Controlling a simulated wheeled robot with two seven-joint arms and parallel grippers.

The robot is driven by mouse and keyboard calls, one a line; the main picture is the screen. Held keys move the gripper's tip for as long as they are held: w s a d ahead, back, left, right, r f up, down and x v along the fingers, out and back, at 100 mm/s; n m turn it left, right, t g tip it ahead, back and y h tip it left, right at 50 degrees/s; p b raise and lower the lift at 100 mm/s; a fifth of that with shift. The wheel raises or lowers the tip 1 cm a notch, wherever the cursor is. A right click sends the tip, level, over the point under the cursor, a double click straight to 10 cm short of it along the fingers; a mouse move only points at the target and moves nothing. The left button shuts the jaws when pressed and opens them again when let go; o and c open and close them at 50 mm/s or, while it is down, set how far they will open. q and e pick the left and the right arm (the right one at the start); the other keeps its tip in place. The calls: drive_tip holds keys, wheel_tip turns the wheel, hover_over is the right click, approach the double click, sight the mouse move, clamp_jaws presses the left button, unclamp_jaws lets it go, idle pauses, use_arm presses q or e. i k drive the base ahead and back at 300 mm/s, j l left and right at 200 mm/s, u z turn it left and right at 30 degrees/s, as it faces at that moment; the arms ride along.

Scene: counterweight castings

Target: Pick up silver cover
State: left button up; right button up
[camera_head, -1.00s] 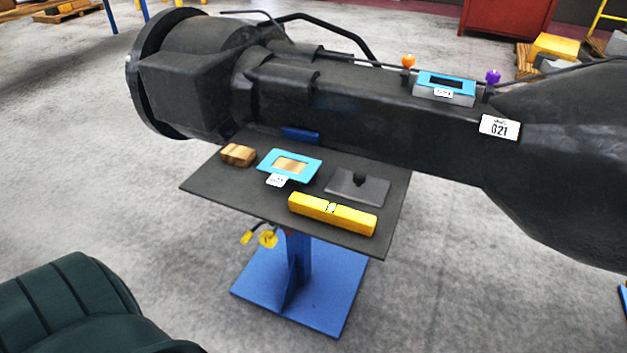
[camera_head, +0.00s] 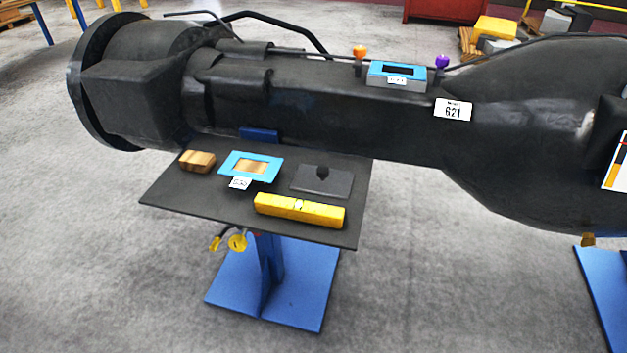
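A flat dark grey plate with a black knob (camera_head: 322,182), the closest match to a silver cover, lies at the right rear of a small dark table (camera_head: 190,207). It lies flat and nothing covers it. A blue frame with a wooden-looking centre and a white tag (camera_head: 232,163) lies to its left. A yellow bar (camera_head: 300,210) lies in front of it. Neither of my grippers is in view.
A long black casting (camera_head: 360,115) runs behind the table, bearing a blue-topped grey block (camera_head: 397,77), an orange knob (camera_head: 360,51) and a purple knob (camera_head: 441,62). A wooden block (camera_head: 198,161) lies at the table's left. The front floor is clear.

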sight(321, 179)
drive_tip(key=l+z, duration=0.15)
drive_tip(key=l, duration=0.85)
drive_tip(key=i+l+z, duration=0.1)
drive_tip(key=l, duration=0.9)
